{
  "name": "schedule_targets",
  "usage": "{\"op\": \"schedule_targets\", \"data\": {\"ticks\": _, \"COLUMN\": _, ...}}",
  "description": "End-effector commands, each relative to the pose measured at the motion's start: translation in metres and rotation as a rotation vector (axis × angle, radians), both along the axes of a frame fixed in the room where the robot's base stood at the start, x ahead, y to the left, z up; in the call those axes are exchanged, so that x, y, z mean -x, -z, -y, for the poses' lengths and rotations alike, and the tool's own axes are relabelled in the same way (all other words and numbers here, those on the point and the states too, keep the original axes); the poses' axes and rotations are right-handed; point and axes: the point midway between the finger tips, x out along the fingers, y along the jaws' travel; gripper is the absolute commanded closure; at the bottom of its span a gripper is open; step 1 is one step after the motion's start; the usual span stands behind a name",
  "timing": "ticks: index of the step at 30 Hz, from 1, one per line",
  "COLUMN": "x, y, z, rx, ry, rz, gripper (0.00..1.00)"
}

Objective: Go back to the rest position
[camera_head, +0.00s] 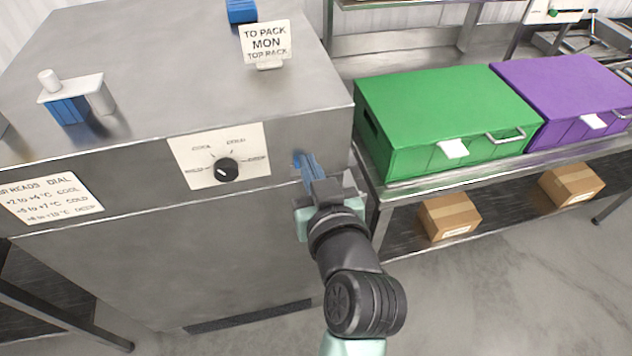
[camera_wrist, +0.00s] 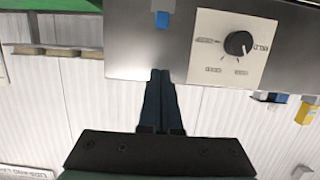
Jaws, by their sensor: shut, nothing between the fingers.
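My gripper (camera_head: 306,163) is in front of the steel cabinet (camera_head: 180,235), near its upper right corner and to the right of the black dial (camera_head: 226,170). In the wrist view my gripper (camera_wrist: 161,74) has its two dark fingers together with nothing between them. The dial (camera_wrist: 238,43) on its white plate also shows there, to the right of the fingertips. A small blue piece (camera_wrist: 161,19) on the cabinet face lies beyond the fingertips. I cannot tell the exact gap between the fingers and the cabinet.
A green box (camera_head: 440,110) and a purple box (camera_head: 575,90) stand on a steel bench to the right. Cardboard boxes (camera_head: 450,217) sit on its lower shelf. The floor (camera_head: 500,300) at the front right is clear.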

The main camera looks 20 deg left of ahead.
Motion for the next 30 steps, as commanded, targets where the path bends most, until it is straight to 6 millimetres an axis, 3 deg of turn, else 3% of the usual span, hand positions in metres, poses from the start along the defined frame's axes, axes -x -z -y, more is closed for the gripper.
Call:
{"op": "schedule_targets", "data": {"ticks": 9, "x": 0.028, "y": -0.008, "z": 0.019, "rx": 0.000, "ry": 0.002, "rz": 0.000, "gripper": 1.00}}
{"op": "schedule_targets", "data": {"ticks": 17, "x": 0.028, "y": -0.012, "z": 0.021, "rx": 0.000, "ry": 0.005, "rz": 0.006, "gripper": 1.00}}
{"op": "schedule_targets", "data": {"ticks": 20, "x": 0.020, "y": -0.032, "z": 0.027, "rx": -0.001, "ry": 0.039, "rz": 0.052, "gripper": 1.00}}
{"op": "schedule_targets", "data": {"ticks": 23, "x": 0.004, "y": -0.078, "z": 0.041, "rx": -0.016, "ry": 0.120, "rz": 0.159, "gripper": 1.00}}
{"op": "schedule_targets", "data": {"ticks": 27, "x": -0.008, "y": -0.178, "z": 0.070, "rx": -0.071, "ry": 0.271, "rz": 0.389, "gripper": 1.00}}
{"op": "schedule_targets", "data": {"ticks": 30, "x": 0.001, "y": -0.251, "z": 0.091, "rx": -0.128, "ry": 0.367, "rz": 0.567, "gripper": 1.00}}
